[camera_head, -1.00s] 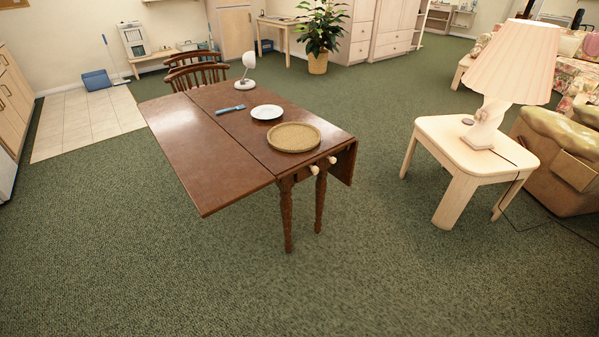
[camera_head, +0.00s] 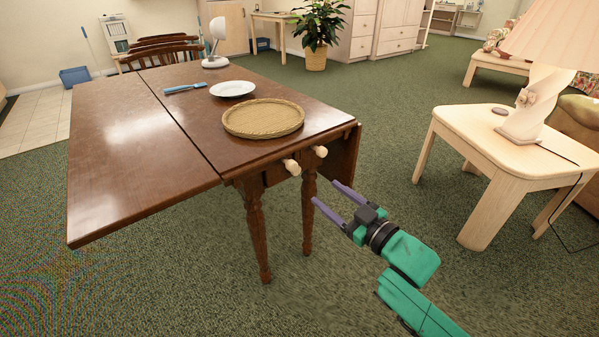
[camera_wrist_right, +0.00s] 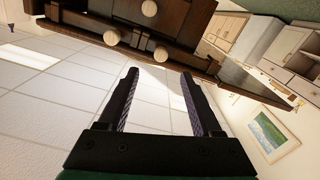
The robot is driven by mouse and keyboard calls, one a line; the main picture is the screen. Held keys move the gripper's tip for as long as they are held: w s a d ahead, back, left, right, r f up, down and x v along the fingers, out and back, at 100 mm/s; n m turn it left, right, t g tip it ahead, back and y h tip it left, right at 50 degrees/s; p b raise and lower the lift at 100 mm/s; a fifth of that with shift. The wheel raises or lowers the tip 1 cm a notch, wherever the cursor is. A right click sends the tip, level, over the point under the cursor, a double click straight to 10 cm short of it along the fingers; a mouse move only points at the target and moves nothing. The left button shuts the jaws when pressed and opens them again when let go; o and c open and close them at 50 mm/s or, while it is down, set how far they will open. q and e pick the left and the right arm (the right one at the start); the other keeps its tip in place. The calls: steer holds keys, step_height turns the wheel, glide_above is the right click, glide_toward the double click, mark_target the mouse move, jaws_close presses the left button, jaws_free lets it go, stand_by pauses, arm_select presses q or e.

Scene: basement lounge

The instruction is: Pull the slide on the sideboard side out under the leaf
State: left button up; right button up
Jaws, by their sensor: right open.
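A brown drop-leaf table (camera_head: 150,150) stands at the left and middle of the head view. Its left leaf (camera_head: 125,185) is up and level; its right leaf (camera_head: 345,165) hangs down. Two pale knobs stick out of the near end under the top: a left knob (camera_head: 292,167) and a right knob (camera_head: 320,152). The wrist view shows several round knobs, one of them at the left (camera_wrist_right: 111,38). My right gripper (camera_head: 324,192) is open and empty, below and right of the knobs, touching neither. Its fingers (camera_wrist_right: 160,72) point toward the table end. My left gripper is out of view.
A pale side table (camera_head: 500,145) with a lamp (camera_head: 545,60) stands at the right. Carpet in front is clear.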

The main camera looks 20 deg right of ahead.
mark_target(294, 169)
steer(key=x, duration=0.5)
steer(key=b+x, duration=0.1)
steer(key=x, duration=0.2)
steer(key=shift+s+a+r, duration=0.1)
steer(key=shift+a+r, duration=0.05)
steer(key=shift+r, duration=0.1)
steer(key=b+x, duration=0.1)
steer(key=x, duration=0.4)
steer(key=shift+w+a, duration=0.2)
steer(key=shift+w, duration=0.25)
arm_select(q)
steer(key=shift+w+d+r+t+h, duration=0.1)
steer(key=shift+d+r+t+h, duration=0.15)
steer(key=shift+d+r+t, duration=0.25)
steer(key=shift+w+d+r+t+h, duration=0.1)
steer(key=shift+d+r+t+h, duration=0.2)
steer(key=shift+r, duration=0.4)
arm_select(e)
jaws_close()
